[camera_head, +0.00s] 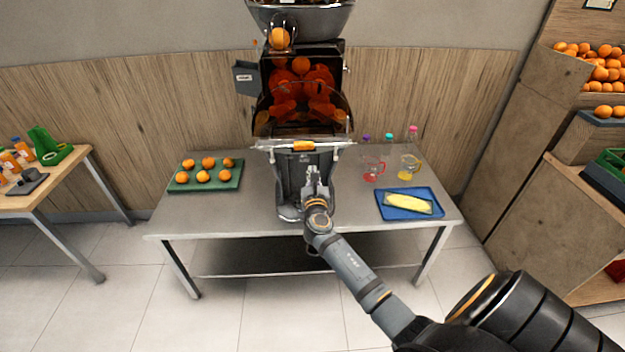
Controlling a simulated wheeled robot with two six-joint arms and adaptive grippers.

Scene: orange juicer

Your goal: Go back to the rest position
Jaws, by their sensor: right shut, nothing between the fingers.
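My right arm comes in from the lower right and reaches up to the juicer. My right gripper (313,176) is shut and empty, in front of the lower body of the orange juicer (288,178). I cannot tell whether it touches the juicer. The juicer stands at the middle of the steel table (240,212), with oranges behind its dark front cover and one orange (279,39) near its top. My left gripper is not in view.
A green tray (175,186) with several oranges lies left on the table. At right are a blue tray (393,213) with a yellow item, a red-marked jug (371,171), a jug with yellow liquid (406,172) and bottles. A wooden shelf (560,200) stands at far right.

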